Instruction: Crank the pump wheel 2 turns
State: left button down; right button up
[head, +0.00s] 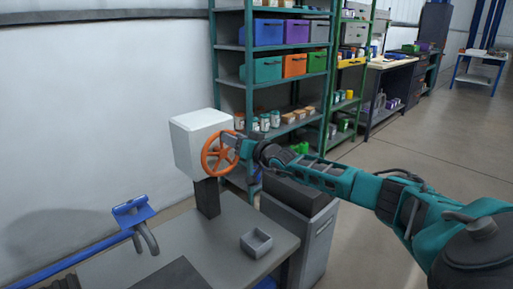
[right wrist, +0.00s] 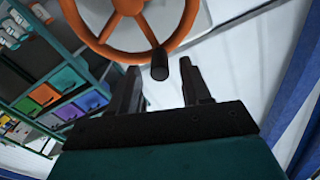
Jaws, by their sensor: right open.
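The pump wheel (head: 218,152) is an orange spoked handwheel on the side of a white box (head: 190,146), which stands on a dark post. The wheel also shows at the top of the right wrist view (right wrist: 128,50). A dark crank handle (right wrist: 160,65) sticks out from its rim. My right gripper (head: 236,143) is at the wheel's right side. In the right wrist view its two fingers (right wrist: 161,80) are apart, with the end of the handle between their tips and no finger seen pressing on it. My left gripper is not in view.
A grey table (head: 230,228) carries the post and a small grey open box (head: 256,242). A blue bar with a hook (head: 134,212) is at the left. A dark-topped cabinet (head: 310,240) and shelves with coloured bins (head: 268,32) stand behind.

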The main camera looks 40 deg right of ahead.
jog(key=s+p, duration=0.4)
jog(key=s, duration=0.7)
jog(key=shift+d, duration=0.2)
